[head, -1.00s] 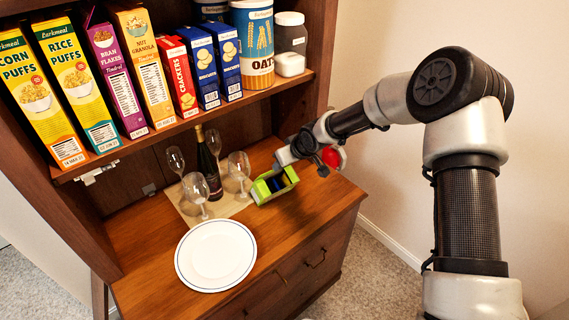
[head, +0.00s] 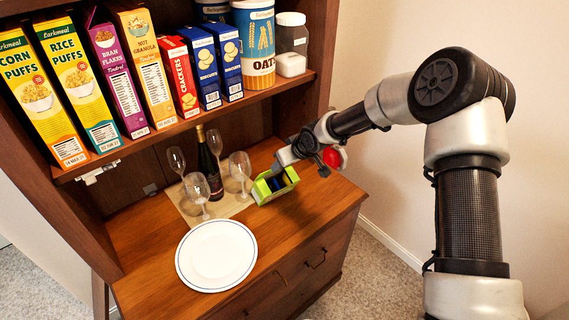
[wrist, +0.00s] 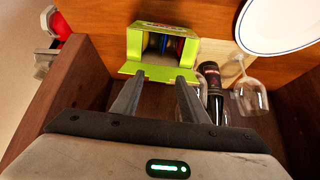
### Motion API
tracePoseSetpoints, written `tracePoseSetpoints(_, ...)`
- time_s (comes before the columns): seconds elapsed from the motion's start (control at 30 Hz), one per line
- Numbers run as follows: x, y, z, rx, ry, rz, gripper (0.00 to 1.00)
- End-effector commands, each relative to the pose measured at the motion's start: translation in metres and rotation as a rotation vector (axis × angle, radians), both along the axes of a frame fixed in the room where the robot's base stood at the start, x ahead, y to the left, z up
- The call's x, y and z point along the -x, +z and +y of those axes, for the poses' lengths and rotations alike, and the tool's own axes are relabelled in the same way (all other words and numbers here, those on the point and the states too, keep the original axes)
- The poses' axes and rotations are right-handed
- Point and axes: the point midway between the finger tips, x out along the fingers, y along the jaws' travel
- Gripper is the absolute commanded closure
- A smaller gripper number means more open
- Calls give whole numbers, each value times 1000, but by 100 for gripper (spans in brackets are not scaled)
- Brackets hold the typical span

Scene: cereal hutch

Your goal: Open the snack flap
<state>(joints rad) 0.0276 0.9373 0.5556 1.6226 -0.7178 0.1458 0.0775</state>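A lime-green snack box (wrist: 190,48) stands in front of my gripper in the wrist view, its front opening showing dark and coloured contents. Its green flap (wrist: 148,71) sticks out from the lower edge of the opening towards me, folded down and clear of the opening. I cannot tell whether a fingertip touches the flap. In the head view the snack box (head: 262,190) sits on the hutch counter, with my arm reaching it from the right; the fingers are hard to make out there.
Wine glasses (head: 240,170) and a dark bottle (head: 210,172) stand on a mat left of the box. A white plate (head: 216,256) lies at the front of the counter (head: 310,215). The shelf above holds cereal boxes (head: 112,75) and canisters.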

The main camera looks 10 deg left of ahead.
Motion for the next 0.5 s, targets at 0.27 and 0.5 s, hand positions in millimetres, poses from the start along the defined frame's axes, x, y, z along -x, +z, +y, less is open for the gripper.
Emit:
tracePoseSetpoints(0.27,0,0,0,0,0,0,55)
tracePoseSetpoints(0.5,7,17,-10,0,-2,-1,55)
